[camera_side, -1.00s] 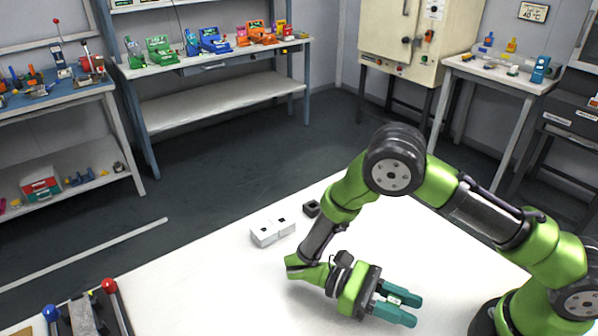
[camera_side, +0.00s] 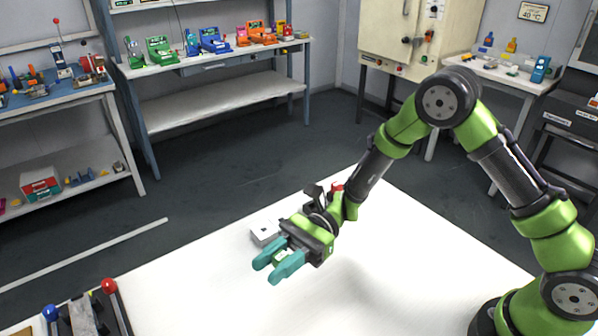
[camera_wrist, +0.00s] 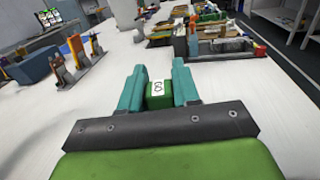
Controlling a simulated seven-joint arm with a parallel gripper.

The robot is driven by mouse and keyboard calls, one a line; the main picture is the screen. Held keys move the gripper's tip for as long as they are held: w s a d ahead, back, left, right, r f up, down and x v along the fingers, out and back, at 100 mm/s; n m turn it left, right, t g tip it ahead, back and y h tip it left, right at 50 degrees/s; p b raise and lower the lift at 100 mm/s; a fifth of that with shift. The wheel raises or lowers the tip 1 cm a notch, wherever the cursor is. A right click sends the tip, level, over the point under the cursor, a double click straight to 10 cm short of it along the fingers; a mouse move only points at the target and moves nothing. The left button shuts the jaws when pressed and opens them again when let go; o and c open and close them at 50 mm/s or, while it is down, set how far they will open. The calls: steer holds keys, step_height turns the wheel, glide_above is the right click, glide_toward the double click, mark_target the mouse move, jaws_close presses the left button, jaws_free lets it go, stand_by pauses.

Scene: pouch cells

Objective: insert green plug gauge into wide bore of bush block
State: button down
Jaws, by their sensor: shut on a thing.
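My gripper (camera_side: 270,268) has teal fingers and is shut on the green plug gauge (camera_side: 280,257). The gauge also shows in the wrist view (camera_wrist: 153,102), between the fingers, with a white label bearing a dark mark. The gripper is tilted well over, its fingers pointing to the lower left in the side view, above the white table. The white bush block (camera_side: 264,228) stands behind the gripper in the side view. The gripper and wrist hide much of it, including its bores. The gauge is apart from the block.
The white table (camera_side: 400,240) is clear at the front and right. A fixture with red and blue knobs (camera_side: 82,312) is at the lower left. A small red thing (camera_side: 337,187) shows behind my wrist. The wrist view shows a blue block (camera_wrist: 38,66) and a cluttered tray (camera_wrist: 225,46).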

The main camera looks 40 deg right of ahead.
steer(key=w+d+r+m+t+h, duration=0.25)
steer(key=w+d+m+t, duration=0.3)
steer(key=w+t, duration=0.3)
steer(key=w+d+r+m+t+h, duration=0.2)
steer(key=w+d+r+m+t, duration=0.25)
steer(key=w+d+t, duration=0.35)
step_height(320, 180, down, 6)
steer(key=w+a, duration=0.1)
steer(key=a, duration=0.1)
steer(key=shift+a+r+m+g, duration=0.2)
steer(key=shift+r+m+g, duration=0.05)
steer(key=shift+m+g, duration=0.2)
steer(key=shift+d+h, duration=0.1)
steer(key=shift+h, duration=0.15)
glide_above(275, 220)
steer(key=shift+f, duration=2.85)
steer(key=shift+f, duration=1.6)
steer(key=c, duration=0.7)
jaws_free()
steer(key=shift+c, duration=0.2)
